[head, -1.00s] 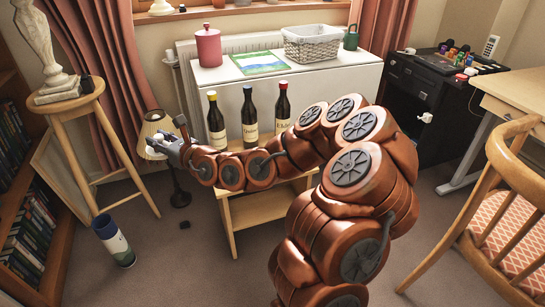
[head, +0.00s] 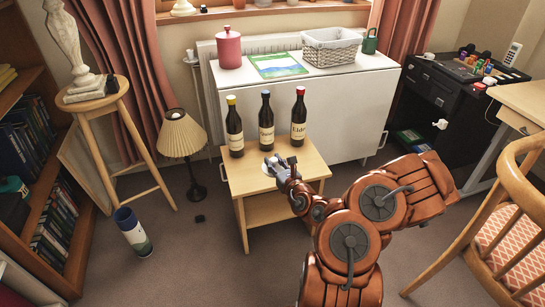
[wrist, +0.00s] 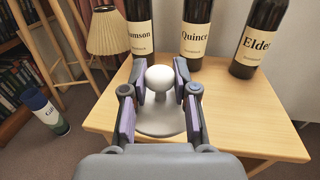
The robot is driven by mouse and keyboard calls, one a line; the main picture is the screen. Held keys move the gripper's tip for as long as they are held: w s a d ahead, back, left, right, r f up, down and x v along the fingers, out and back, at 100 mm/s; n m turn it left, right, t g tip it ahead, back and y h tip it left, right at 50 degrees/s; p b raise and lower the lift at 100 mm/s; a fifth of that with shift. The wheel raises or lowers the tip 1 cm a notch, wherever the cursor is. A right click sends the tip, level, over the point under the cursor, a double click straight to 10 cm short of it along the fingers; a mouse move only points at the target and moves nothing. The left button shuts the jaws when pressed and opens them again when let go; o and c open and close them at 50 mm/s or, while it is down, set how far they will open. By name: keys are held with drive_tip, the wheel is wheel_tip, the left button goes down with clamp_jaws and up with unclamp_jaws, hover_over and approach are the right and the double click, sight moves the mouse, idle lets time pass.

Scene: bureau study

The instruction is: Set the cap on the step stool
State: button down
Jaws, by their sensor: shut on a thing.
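My gripper (head: 277,167) is shut on a white piece (wrist: 160,80) with a round knob and a wide flat base; it may be the cap. The wrist view shows the knob between the two jaws (wrist: 160,92). The piece is over the near part of the low wooden two-tier stand (head: 312,163), which I take as the step stool. Its pale top also shows in the wrist view (wrist: 255,138). I cannot tell if the base touches the top.
Yellow-topped (head: 234,128), blue-topped (head: 266,124) and red-topped (head: 299,119) bottles stand along the stand's back edge. A lamp (head: 182,135), a blue-and-white cylinder (head: 133,232) and a small black object (head: 199,218) are on the floor at left.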

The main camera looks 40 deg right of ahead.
drive_tip(key=s+d+f+m+h+p, duration=0.2)
drive_tip(key=s+d+f+h, duration=0.15)
drive_tip(key=s+d, duration=0.3)
drive_tip(key=shift+g, duration=0.3)
drive_tip(key=d+b, duration=0.1)
drive_tip(key=b, duration=0.2)
drive_tip(key=w+d+b, duration=0.1)
drive_tip(key=b, duration=0.2)
drive_tip(key=d+f+b, duration=0.1)
drive_tip(key=b, duration=0.3)
drive_tip(key=shift+w+d+f, duration=0.1)
drive_tip(key=shift+w+d, duration=0.15)
drive_tip(key=shift+w, duration=0.15)
drive_tip(key=shift+w+d+y+b, duration=0.15)
drive_tip(key=shift+y+b, duration=0.1)
drive_tip(key=shift+b, duration=0.9)
drive_tip(key=b, duration=0.4)
hover_over(309, 165)
drive_tip(key=shift+s+a+f, duration=0.3)
drive_tip(key=shift+s+a, duration=0.1)
drive_tip(key=shift+a, duration=0.05)
drive_tip(key=shift+w+d, duration=0.3)
drive_tip(key=shift+d, duration=0.1)
drive_tip(key=shift+d+f+b, duration=0.1)
drive_tip(key=shift+f+b, duration=1.05)
drive_tip(key=shift+f, duration=0.5)
